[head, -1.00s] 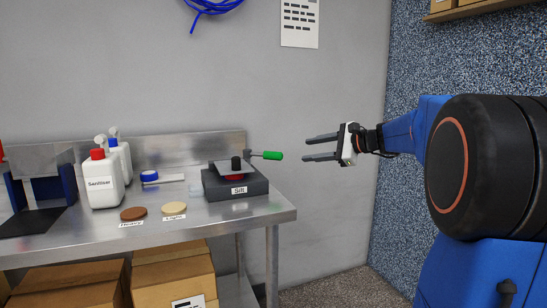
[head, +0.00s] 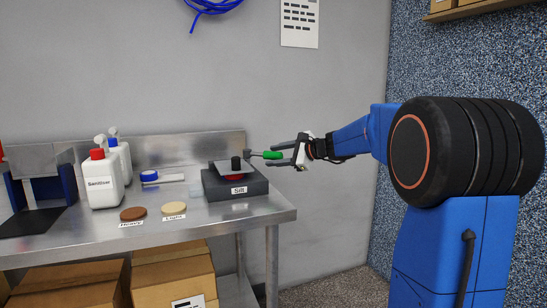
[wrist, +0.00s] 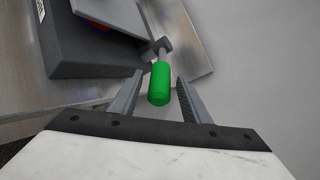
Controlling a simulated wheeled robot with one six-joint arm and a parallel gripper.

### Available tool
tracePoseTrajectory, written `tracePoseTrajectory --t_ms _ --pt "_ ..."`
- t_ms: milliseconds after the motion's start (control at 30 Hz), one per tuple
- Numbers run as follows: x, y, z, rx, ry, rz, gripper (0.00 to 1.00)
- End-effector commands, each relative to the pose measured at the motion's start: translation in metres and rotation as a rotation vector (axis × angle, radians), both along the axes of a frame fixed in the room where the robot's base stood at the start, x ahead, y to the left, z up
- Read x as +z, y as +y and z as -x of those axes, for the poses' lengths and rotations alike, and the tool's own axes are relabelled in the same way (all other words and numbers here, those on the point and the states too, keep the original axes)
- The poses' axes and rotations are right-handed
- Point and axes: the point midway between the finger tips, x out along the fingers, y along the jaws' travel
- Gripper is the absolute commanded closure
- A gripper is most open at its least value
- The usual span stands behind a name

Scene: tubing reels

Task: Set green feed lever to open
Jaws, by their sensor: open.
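The feed lever has a green handle (head: 273,155) on a grey rod and sticks out to the right from the back of the dark device (head: 234,184) labelled "Slit". My gripper (head: 271,155) is open at the lever's end. In the wrist view the green handle (wrist: 160,84) lies between the two fingers of my gripper (wrist: 157,92), with a gap showing on each side. The handle is not gripped. The lever's base is partly hidden behind the device in the head view.
The device stands on a steel table (head: 243,218) near its right edge. Two discs, brown (head: 133,213) and cream (head: 174,208), lie left of it. White bottles (head: 103,182) stand farther left.

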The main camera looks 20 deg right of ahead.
Motion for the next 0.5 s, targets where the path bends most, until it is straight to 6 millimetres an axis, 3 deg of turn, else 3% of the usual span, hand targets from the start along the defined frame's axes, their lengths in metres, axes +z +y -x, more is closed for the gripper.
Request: tracePoseTrajectory --t_ms 433,500 --pt "-0.0026 0.0057 -0.0083 0.0 0.0 0.0 0.57" --pt "-0.0025 0.0057 -0.0082 0.0 0.0 0.0 0.71"
